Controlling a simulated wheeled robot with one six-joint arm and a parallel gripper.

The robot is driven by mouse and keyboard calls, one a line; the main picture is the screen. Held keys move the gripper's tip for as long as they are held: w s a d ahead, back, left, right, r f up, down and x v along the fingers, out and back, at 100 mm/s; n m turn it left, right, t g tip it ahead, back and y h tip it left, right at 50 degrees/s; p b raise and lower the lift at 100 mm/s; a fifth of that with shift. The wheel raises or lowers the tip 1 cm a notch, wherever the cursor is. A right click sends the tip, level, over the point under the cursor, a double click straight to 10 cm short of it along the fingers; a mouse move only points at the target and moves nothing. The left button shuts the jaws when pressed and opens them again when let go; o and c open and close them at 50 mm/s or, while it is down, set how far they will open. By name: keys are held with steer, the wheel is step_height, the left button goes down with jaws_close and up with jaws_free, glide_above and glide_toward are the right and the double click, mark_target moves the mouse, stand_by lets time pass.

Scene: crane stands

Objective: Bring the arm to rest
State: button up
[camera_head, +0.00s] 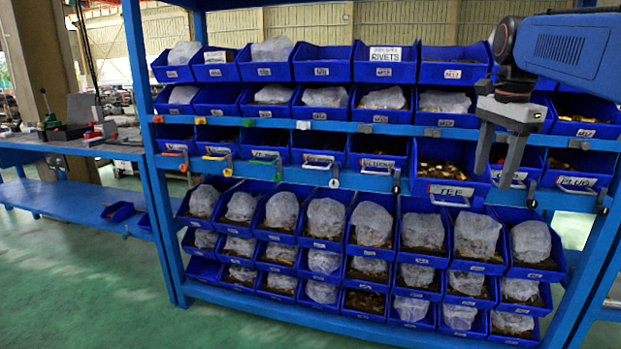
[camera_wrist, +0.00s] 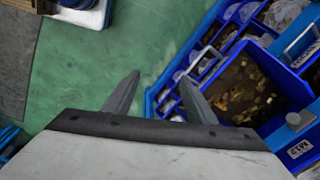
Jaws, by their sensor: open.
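My gripper (camera_head: 496,150) hangs at the right of the head view with its two dark fingers pointing down, in front of the upper bins of the blue rack (camera_head: 280,128). The fingers are spread apart with nothing between them. In the wrist view the two fingers (camera_wrist: 160,95) are also apart, with green floor and the edge of the rack beyond them. My blue arm (camera_head: 567,48) reaches in from the upper right. Behind and below the gripper is a blue bin labelled TEE (camera_head: 451,189).
The rack holds rows of blue bins (camera_head: 325,222) with bagged and loose small parts. Coloured handles (camera_head: 217,164) stick out along a middle rail. A blue workbench (camera_head: 78,210) stands at the left. Green floor (camera_head: 90,290) lies open at the lower left.

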steer(key=s+a+f+n+t, duration=0.1)
steer(key=s+a+f+n, duration=0.2)
steer(key=s+f+n, duration=0.2)
steer(key=s+a+f+n+t, duration=0.1)
steer(key=s+a+f+n, duration=0.2)
steer(key=s+f, duration=0.7)
steer(key=s+a+f+n+t, duration=0.1)
steer(key=s+a+f+n, duration=0.3)
steer(key=s+f+n, duration=0.4)
step_height(320, 180, down, 5)
steer(key=shift+s+r+t, duration=0.2)
steer(key=shift+s+t, duration=0.05)
steer(key=shift+t, duration=0.05)
steer(key=shift+a, duration=0.1)
steer(key=shift+c, duration=0.6)
